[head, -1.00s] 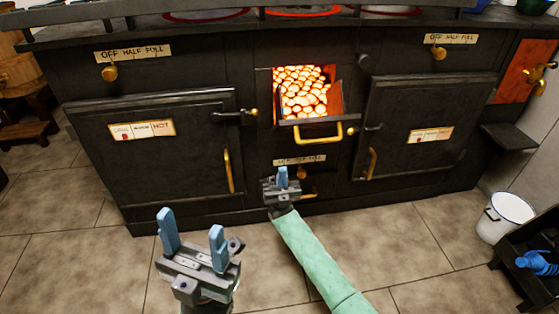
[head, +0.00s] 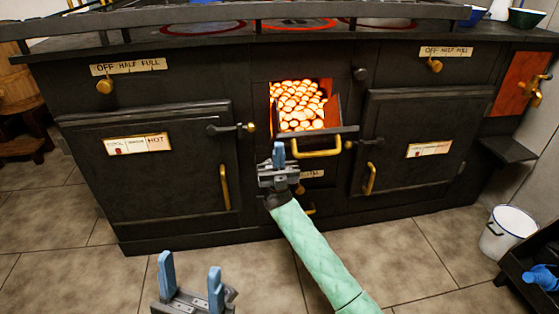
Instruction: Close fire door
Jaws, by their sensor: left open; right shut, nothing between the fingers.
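The fire door (head: 348,134) in the middle of the black stove is open, tilted out at its top, with a brass handle (head: 318,153) across its front. Glowing coals (head: 299,104) show in the opening behind it. My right gripper (head: 279,155), on the arm with the green sleeve, is shut and empty. In the picture it is just left of the brass handle and below the opening; whether it touches the door I cannot tell. My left gripper (head: 190,280) is open and empty, low in the view in front of the stove, away from the door.
Closed oven doors stand at the left (head: 150,170) and right (head: 415,140) of the fire opening, with brass handles and latches. A rail (head: 210,14) runs along the stove's top edge. A white bucket (head: 507,232) stands on the floor at right. The tiled floor in front is clear.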

